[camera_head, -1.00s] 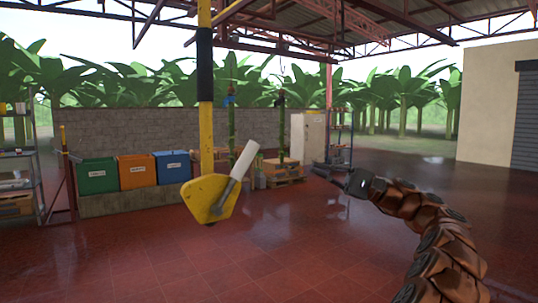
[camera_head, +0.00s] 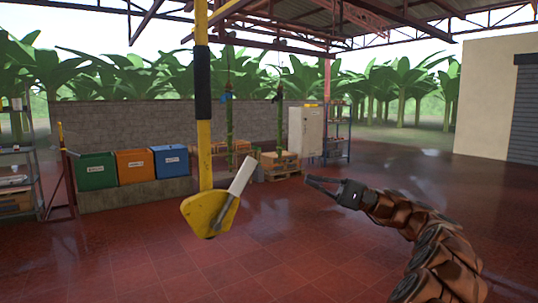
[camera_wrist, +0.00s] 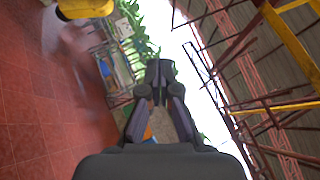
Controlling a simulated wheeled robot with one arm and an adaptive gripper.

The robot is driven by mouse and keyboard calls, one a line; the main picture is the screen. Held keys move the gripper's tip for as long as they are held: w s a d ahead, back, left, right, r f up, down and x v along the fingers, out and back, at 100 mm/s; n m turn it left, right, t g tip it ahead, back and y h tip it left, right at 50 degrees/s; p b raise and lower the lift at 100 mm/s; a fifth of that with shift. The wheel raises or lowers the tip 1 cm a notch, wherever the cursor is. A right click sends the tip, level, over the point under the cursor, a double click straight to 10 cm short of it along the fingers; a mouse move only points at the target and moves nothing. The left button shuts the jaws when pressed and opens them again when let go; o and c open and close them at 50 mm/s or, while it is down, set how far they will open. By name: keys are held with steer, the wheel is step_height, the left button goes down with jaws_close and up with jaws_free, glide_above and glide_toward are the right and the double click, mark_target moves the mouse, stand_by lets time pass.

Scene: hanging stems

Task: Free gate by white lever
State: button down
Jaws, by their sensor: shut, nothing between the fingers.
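The white lever (camera_head: 241,176) slants up and to the right from a yellow housing (camera_head: 210,214) at the foot of a hanging yellow pole (camera_head: 205,150) with a black sleeve. My gripper (camera_head: 307,181) is to the right of the lever in the head view, clearly apart from it in the picture, with its fingers pointing left. It is shut and empty. In the wrist view its fingertips (camera_wrist: 160,68) meet in the middle, and a yellow part, apparently the housing (camera_wrist: 85,8), shows at the top left. I cannot tell the depth gap between gripper and lever.
Green (camera_head: 96,171), orange (camera_head: 135,166) and blue (camera_head: 171,162) bins stand on a ledge behind the pole. Hanging green stems, a wooden pallet (camera_head: 280,164) and a pale cabinet (camera_head: 306,131) are farther back. A shelf stands at far left. The red tiled floor is open.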

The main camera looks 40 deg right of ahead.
steer(key=shift+w+a+r+p, duration=0.15)
steer(key=shift+a+r+p, duration=0.2)
steer(key=shift+p, duration=1.35)
steer(key=shift+r+p, duration=0.1)
steer(key=shift+p, duration=0.3)
steer(key=w+a+r+p, duration=0.1)
steer(key=a+r+p, duration=0.1)
steer(key=a, duration=0.3)
steer(key=w+a+r+p, duration=0.2)
steer(key=a+p, duration=0.1)
steer(key=a, duration=0.2)
steer(key=shift+w+a, duration=0.2)
steer(key=shift+w, duration=0.05)
steer(key=shift+f, duration=0.1)
steer(key=shift+a, duration=0.15)
